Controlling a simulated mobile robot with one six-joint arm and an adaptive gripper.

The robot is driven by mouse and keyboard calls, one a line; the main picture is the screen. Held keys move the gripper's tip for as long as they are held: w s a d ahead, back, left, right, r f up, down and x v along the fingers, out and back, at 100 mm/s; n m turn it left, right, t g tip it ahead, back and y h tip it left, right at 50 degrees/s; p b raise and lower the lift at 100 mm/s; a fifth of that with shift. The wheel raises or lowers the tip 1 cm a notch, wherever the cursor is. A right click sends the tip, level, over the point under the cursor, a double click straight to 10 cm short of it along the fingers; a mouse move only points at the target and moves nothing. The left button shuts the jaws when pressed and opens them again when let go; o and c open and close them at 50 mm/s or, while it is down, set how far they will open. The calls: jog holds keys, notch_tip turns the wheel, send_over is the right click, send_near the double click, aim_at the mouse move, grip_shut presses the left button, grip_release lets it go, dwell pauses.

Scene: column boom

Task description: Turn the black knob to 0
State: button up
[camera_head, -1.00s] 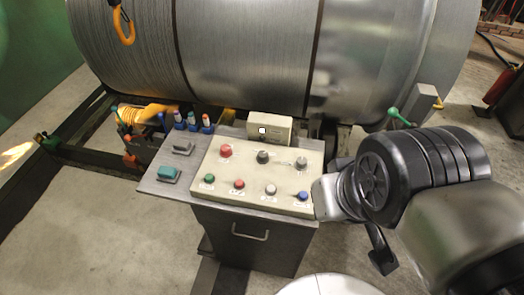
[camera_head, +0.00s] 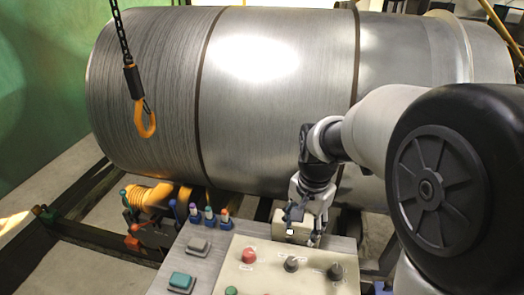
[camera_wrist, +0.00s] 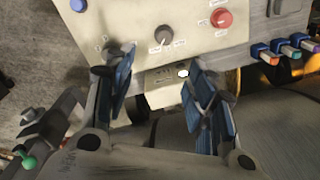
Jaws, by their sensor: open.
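My gripper (camera_head: 307,213) is above the back edge of the panel, in front of the small beige box. In the wrist view my gripper (camera_wrist: 158,70) is open, its blue-padded fingers wide apart with nothing between them. It is apart from the knob.
The small beige box (camera_wrist: 163,88) with a lit white spot stands at the panel's back edge. A large metal drum (camera_head: 280,110) stands behind. A hook (camera_head: 146,120) hangs at left.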

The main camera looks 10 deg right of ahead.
aim_at(292, 260)
jog(key=shift+m, duration=0.4)
jog(key=f+b, duration=0.1)
jog(key=f, duration=0.5)
jog(key=w+f+b, duration=0.1)
jog(key=f+b, duration=0.1)
jog(key=f, duration=0.4)
jog(key=w+f+b, duration=0.1)
jog(key=f+b, duration=0.1)
jog(key=f, duration=0.5)
jog(key=shift+w+a+f, duration=0.1)
jog(key=shift+w+a, duration=0.1)
jog(key=shift+a, duration=0.1)
jog(key=shift+c, duration=0.2)
jog(key=c, duration=1)
